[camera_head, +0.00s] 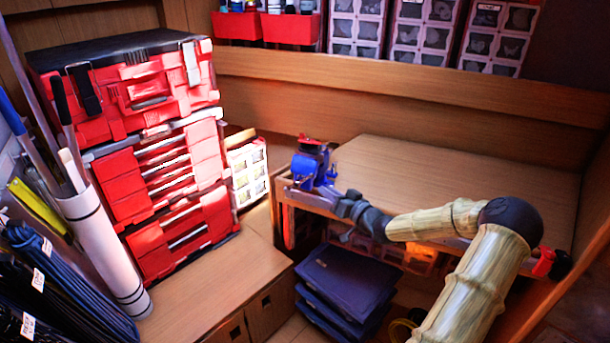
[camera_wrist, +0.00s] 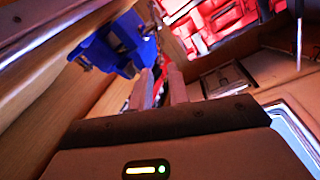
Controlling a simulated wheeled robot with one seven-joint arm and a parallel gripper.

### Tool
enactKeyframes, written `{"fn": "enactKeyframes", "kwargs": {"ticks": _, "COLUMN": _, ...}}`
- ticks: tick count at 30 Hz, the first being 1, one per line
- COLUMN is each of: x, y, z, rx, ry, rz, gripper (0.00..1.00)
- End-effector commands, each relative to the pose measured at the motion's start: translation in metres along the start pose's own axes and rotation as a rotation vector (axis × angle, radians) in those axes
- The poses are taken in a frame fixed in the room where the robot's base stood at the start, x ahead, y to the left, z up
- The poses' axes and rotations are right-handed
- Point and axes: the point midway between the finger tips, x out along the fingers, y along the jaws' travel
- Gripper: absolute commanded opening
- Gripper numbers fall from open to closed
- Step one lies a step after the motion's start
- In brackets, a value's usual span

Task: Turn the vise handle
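The blue vise (camera_head: 308,168) is fixed at the left front corner of the wooden workbench. In the wrist view the vise (camera_wrist: 100,52) fills the upper left, with a dark metal part, perhaps the handle (camera_wrist: 146,27), at its right side. My gripper (camera_head: 338,197) is close beside the vise's front in the head view. In the wrist view my gripper (camera_wrist: 160,70) shows two fingers with a gap between them and nothing held. The fingertips are just below and right of the vise. I cannot tell whether they touch the handle, which is not clear in the head view.
The workbench top (camera_head: 450,175) is clear. Stacked red toolboxes (camera_head: 165,160) stand at left on a wooden cabinet (camera_head: 210,290). Coiled lines (camera_head: 60,285) hang at lower left beside a white tube (camera_head: 105,245).

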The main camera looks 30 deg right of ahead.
Motion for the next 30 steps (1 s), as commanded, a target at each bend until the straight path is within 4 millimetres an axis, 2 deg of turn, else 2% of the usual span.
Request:
{"fn": "enactKeyframes", "kwargs": {"ticks": 9, "x": 0.058, "y": -0.002, "z": -0.003, "rx": 0.001, "ry": 0.001, "rz": -0.002, "gripper": 0.18}}
{"fn": "enactKeyframes", "kwargs": {"ticks": 15, "x": 0.088, "y": -0.002, "z": -0.002, "rx": 0.000, "ry": 0.000, "rz": -0.001, "gripper": 0.18}}
{"fn": "enactKeyframes", "kwargs": {"ticks": 20, "x": 0.099, "y": -0.001, "z": 0.000, "rx": 0.000, "ry": -0.001, "rz": 0.000, "gripper": 0.18}}
{"fn": "enactKeyframes", "kwargs": {"ticks": 28, "x": 0.100, "y": 0.000, "z": 0.001, "rx": 0.000, "ry": -0.001, "rz": 0.000, "gripper": 0.18}}
{"fn": "enactKeyframes", "kwargs": {"ticks": 30, "x": 0.100, "y": 0.000, "z": 0.000, "rx": 0.000, "ry": -0.001, "rz": 0.000, "gripper": 0.04}}
